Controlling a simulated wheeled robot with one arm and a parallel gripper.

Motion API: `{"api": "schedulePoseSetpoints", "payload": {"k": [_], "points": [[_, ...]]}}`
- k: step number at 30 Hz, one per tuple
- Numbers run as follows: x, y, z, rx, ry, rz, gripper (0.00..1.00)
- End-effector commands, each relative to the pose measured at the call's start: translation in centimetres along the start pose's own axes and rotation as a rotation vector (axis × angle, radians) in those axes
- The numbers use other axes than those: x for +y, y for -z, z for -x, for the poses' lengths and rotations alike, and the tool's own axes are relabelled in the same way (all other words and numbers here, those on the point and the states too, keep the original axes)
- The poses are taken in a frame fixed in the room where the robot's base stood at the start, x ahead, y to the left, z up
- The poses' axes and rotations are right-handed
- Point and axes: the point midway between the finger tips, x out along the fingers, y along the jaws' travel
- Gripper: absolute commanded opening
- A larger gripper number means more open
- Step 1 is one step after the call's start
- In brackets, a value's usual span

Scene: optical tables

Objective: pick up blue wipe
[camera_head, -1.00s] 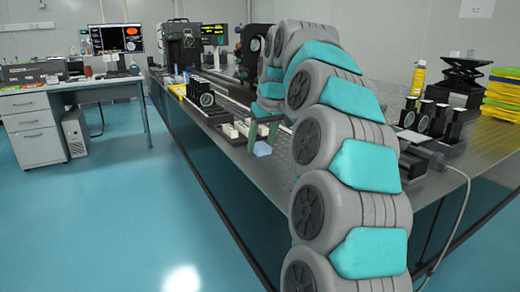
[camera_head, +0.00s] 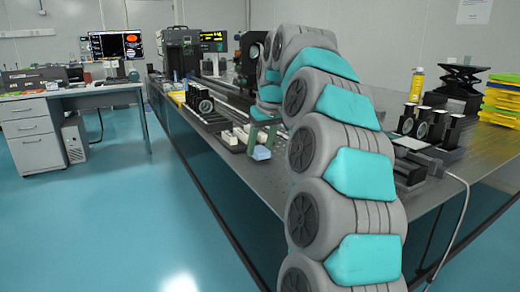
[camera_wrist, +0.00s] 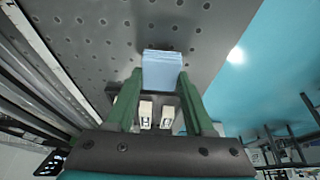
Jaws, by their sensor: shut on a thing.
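The blue wipe (camera_wrist: 162,72) is a small light-blue folded block. In the wrist view it sits between the tips of the two green fingers of my gripper (camera_wrist: 160,78), which is shut on it. In the head view the wipe (camera_head: 261,153) shows just below my gripper (camera_head: 262,137), at the near left edge of the optical table (camera_head: 285,178). I cannot tell whether it still touches the table top. My arm hides part of the table behind it.
Small white-topped blocks (camera_wrist: 146,112) stand close to the fingers. Rails (camera_wrist: 45,75) run along the table. Mounted round optics (camera_head: 205,106) stand farther along it, and more (camera_head: 408,122) stand right of my arm. The floor at left is clear.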

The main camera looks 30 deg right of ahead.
Motion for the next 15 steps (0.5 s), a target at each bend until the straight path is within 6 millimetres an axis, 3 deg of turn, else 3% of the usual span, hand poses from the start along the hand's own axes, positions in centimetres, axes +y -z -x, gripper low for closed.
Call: {"api": "schedulePoseSetpoints", "payload": {"k": [15], "points": [[-0.1, 1.0, 2.5, -0.001, 0.001, 0.0, 0.02]]}}
